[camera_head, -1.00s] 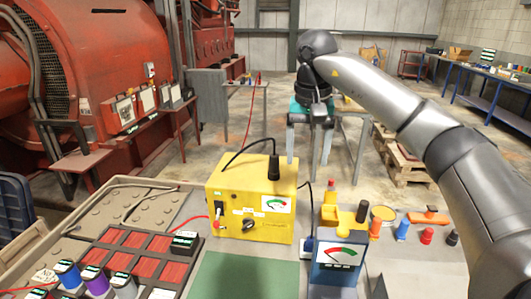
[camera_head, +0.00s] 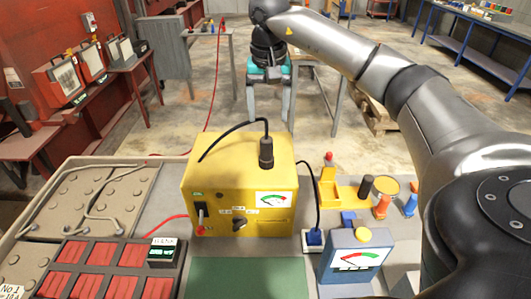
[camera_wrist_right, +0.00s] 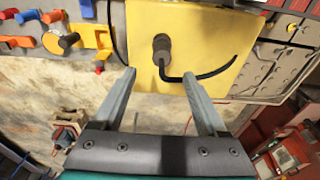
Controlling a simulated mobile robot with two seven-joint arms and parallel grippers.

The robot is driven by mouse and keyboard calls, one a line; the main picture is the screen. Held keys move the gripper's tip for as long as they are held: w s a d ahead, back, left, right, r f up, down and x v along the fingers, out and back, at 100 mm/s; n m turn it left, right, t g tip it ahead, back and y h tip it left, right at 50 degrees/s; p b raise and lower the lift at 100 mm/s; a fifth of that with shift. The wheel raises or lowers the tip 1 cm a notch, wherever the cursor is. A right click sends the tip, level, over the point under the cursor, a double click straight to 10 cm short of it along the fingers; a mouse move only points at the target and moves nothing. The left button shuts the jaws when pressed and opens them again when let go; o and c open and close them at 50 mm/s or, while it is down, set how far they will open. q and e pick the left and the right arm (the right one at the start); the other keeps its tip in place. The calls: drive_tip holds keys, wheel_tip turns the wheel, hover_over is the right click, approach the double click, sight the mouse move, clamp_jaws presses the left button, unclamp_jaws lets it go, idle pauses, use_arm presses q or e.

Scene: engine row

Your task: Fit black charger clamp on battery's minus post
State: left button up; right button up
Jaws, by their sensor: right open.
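The yellow charger (camera_head: 238,200) stands on the bench, with a dial on its front. A black cylindrical handle (camera_head: 266,151), which looks like the black clamp, stands upright on its top with a black cable (camera_head: 232,136). My right gripper (camera_head: 268,118) is open and empty, pointing down beyond the charger. In the right wrist view its fingers (camera_wrist_right: 158,75) are spread, and the black clamp (camera_wrist_right: 161,46) shows beyond the tips, apart from them. A beige battery-like case (camera_head: 150,180) with round caps and grey cables lies at left. I cannot make out its minus post. My left gripper is out of view.
A blue meter (camera_head: 355,256) stands right of the charger, near a yellow holder (camera_head: 340,186) and small coloured items. A dark rack with red slots (camera_head: 100,255) is at front left. A green mat (camera_head: 245,278) lies clear in front.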

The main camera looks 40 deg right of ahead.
sight(267, 139)
drive_tip(key=f, duration=0.3)
drive_tip(key=f+p, duration=0.1)
drive_tip(key=f, duration=0.2)
drive_tip(key=w+f, duration=0.1)
drive_tip(key=f, duration=0.3)
drive_tip(key=shift+w+d, duration=0.1)
drive_tip(key=shift+d, duration=0.2)
drive_tip(key=shift+r, duration=0.1)
clamp_jaws()
